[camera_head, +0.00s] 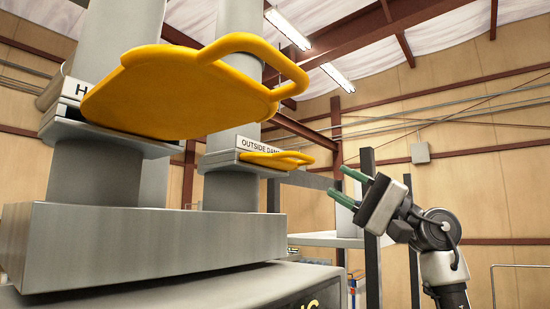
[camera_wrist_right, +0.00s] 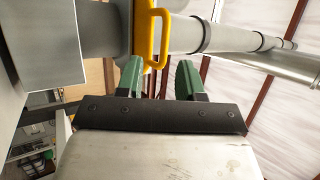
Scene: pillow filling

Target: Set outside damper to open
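The outside damper is a flat yellow plate with a loop handle (camera_head: 280,158), sticking out of a slot in the rear grey duct, beside a partly hidden label reading "OUTSIDE DAM". My right gripper (camera_head: 336,181) is open and empty, to the right of and slightly below the handle's tip in the head view. Its green fingers point toward the handle with a small gap. In the right wrist view the yellow handle (camera_wrist_right: 164,38) shows ahead, its end between the open fingertips (camera_wrist_right: 158,68); contact cannot be told. My left gripper is not in view.
A larger yellow damper plate (camera_head: 180,92) with a loop handle sticks out of the nearer duct, its label mostly hidden. Both ducts rise from a grey metal housing (camera_head: 140,245). A shelf frame (camera_head: 372,235) stands behind my right arm.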

